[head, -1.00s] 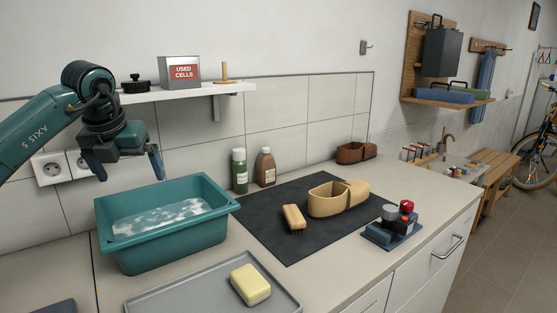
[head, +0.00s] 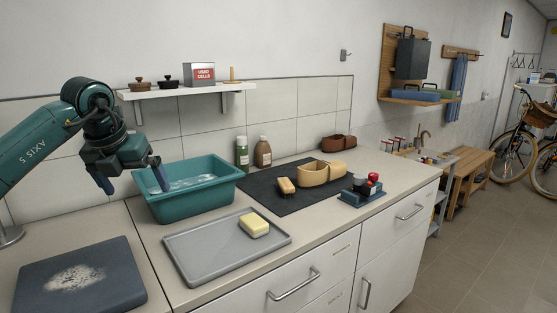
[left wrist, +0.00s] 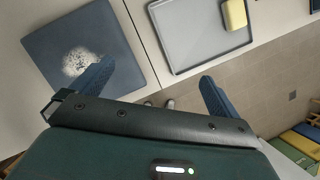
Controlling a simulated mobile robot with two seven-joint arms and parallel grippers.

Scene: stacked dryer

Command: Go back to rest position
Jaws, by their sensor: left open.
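My left gripper (head: 132,178) is open and empty, above the left part of the counter in the head view, beside the teal basin (head: 205,205). In the left wrist view its two blue fingers (left wrist: 152,92) are spread wide with nothing between them. My right gripper is not in view.
A dark slab with a white powdery patch (head: 120,268) lies front left. A grey tray (head: 205,262) holds a yellow soap bar (head: 254,225). Behind are a dark mat (head: 262,198), bottles (head: 242,154) and a wall shelf (head: 150,95). Floor is free at right (head: 470,265).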

